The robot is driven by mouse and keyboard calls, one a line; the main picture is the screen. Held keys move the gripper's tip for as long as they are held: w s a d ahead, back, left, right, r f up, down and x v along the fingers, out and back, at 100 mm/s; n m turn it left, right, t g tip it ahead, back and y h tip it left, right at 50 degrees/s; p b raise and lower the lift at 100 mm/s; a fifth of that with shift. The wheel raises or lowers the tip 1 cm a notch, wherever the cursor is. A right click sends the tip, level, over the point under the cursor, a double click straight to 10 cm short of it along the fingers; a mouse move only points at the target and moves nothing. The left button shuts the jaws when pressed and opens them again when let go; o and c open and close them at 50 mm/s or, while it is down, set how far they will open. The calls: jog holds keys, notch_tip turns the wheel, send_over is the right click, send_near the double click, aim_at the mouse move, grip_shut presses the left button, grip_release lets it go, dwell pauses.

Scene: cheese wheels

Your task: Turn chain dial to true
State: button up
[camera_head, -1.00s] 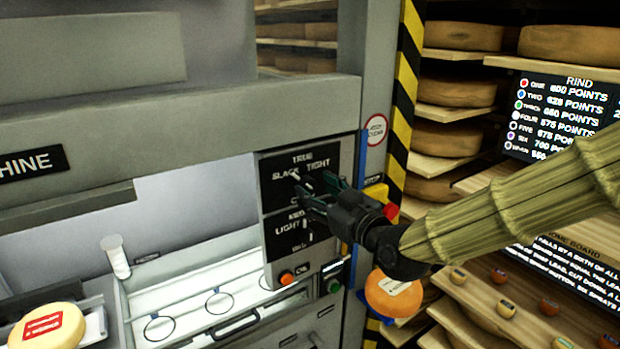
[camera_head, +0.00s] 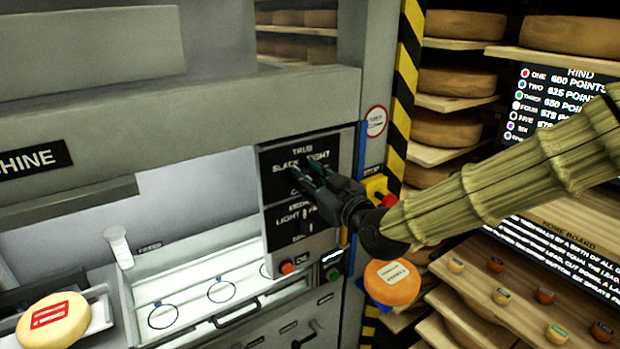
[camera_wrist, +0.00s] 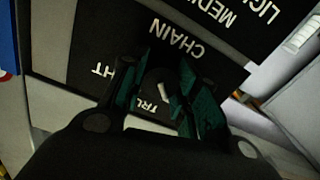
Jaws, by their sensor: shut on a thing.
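The chain dial (camera_wrist: 158,76) sits on a black panel marked SLACK, TRUE, TIGHT and CHAIN (camera_head: 283,158). My gripper (camera_head: 304,176) is at this panel, its teal fingers shut on the dial. In the wrist view the fingers (camera_wrist: 165,75) stand on both sides of the dial, with the CHAIN label above and the TRUE label, partly covered, below. In the head view the fingers hide the dial, so I cannot tell which mark it points at.
A second dial panel (camera_head: 284,222), marked LIGHT, lies just below, with a red-orange button (camera_head: 287,268) under it. A yellow box with a red button (camera_head: 388,200) is close to my wrist. An orange cheese (camera_head: 392,283) is below my arm.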

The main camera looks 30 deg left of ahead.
jog(key=shift+m+b, duration=0.4)
jog(key=shift+b, duration=0.05)
jog(key=shift+f+m+b, duration=0.1)
jog(key=shift+m+b, duration=0.2)
jog(key=m+b, duration=0.2)
jog(key=m, duration=0.1)
jog(key=shift+b, duration=0.35)
jog(key=shift+w+r+m+b, duration=0.1)
jog(key=shift+r+m+b, duration=0.1)
jog(key=shift+m+b, duration=1.55)
jog(key=shift+r+m+p, duration=0.1)
jog(key=shift+m+p, duration=0.3)
jog(key=shift+m, duration=0.15)
jog(key=o, duration=1)
jog(key=shift+d, duration=0.1)
